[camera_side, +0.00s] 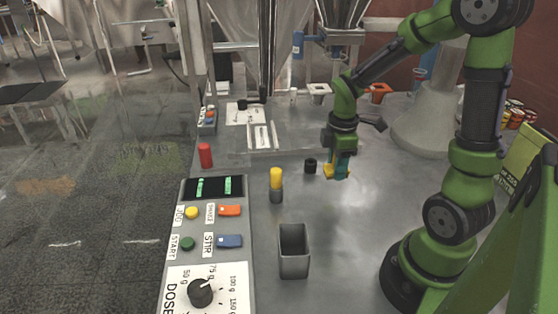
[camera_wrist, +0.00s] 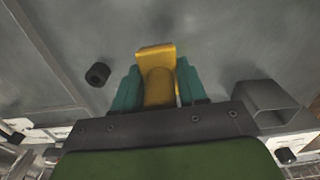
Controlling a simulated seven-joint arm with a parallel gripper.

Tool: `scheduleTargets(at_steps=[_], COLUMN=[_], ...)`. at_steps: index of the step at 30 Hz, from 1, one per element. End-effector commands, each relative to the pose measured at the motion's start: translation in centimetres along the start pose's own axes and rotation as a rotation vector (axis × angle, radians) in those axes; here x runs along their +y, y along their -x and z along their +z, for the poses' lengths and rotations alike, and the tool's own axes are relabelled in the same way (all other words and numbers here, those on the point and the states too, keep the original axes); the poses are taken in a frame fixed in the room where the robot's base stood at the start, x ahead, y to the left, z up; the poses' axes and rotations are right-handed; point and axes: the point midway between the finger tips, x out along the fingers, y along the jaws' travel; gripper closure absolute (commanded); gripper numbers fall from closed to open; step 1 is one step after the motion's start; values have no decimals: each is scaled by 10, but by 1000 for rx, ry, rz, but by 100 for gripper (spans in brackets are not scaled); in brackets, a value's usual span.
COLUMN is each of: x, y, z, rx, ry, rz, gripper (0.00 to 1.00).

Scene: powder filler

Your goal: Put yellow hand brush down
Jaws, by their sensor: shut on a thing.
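The yellow hand brush (camera_wrist: 157,82) sits between the two teal fingers of my gripper (camera_wrist: 158,90) in the wrist view. Both fingers close on its sides. In the side view my gripper (camera_side: 338,164) points down over the grey table, and a bit of the yellow brush (camera_side: 338,175) shows at the fingertips. I cannot tell whether the brush touches the table. Most of its body is hidden by the fingers.
A small black cylinder (camera_side: 310,166) stands just left of my gripper. The table (camera_side: 350,225) is bare in front of my gripper.

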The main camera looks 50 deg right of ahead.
Motion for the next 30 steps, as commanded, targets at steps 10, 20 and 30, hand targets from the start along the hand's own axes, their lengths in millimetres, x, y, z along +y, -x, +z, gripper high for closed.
scheduleTargets(at_steps=[10,20,30], x=[-7,-58,-70], y=[-2,-2,-10], z=[-17,-120,-140], rx=[-1,-2,-3], ry=[60,170,-15], rz=[-4,-4,-2], gripper=[91,91,91])
